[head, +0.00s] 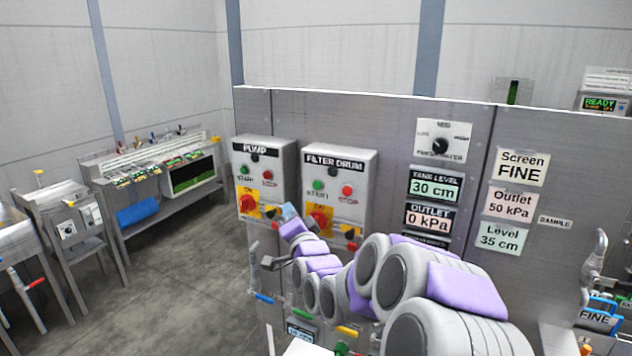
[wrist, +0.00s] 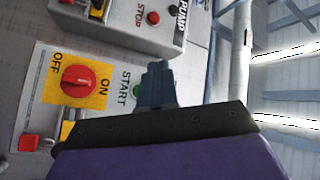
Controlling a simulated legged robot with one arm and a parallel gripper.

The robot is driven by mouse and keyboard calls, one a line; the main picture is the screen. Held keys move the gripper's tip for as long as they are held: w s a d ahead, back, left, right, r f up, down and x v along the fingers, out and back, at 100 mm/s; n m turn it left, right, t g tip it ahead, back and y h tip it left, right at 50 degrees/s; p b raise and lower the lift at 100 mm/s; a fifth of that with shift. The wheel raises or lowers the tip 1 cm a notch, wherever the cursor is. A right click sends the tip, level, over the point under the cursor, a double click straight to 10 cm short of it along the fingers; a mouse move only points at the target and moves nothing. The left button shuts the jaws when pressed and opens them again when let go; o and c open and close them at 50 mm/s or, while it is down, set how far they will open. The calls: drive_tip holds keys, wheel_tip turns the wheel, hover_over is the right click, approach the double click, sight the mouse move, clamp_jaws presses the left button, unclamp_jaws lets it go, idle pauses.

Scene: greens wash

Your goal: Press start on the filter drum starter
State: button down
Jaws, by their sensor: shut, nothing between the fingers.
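The filter drum starter (head: 365,160) is a grey box on the panel in the head view. It has a green START button (head: 318,184), a red STOP button (head: 347,190) and a red rotary knob (head: 319,219) on a yellow plate. In the wrist view, turned sideways, the knob (wrist: 77,81) shows beside the green START button (wrist: 137,90). My gripper (wrist: 157,66) is shut and empty, its fingers partly covering that button. I cannot tell whether they touch it. In the head view my gripper (head: 289,210) appears lower left of the starter's buttons.
The similar PUMP starter (head: 258,165) is close on the left, and also at the top of the wrist view (wrist: 135,22). Gauge labels and a mode dial (head: 440,144) are to the right. Open floor (head: 190,265) lies left of the panel.

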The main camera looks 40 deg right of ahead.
sight(317, 185)
drive_tip(key=shift+m+h, duration=0.3)
drive_tip(key=w+d, duration=0.1)
drive_tip(key=d, duration=0.2)
drive_tip(key=w+d+p, duration=0.1)
drive_tip(key=d, duration=0.2)
drive_tip(key=w+d+r, duration=0.1)
drive_tip(key=d, duration=0.2)
drive_tip(key=shift+d+p, duration=0.2)
drive_tip(key=shift+p, duration=0.15)
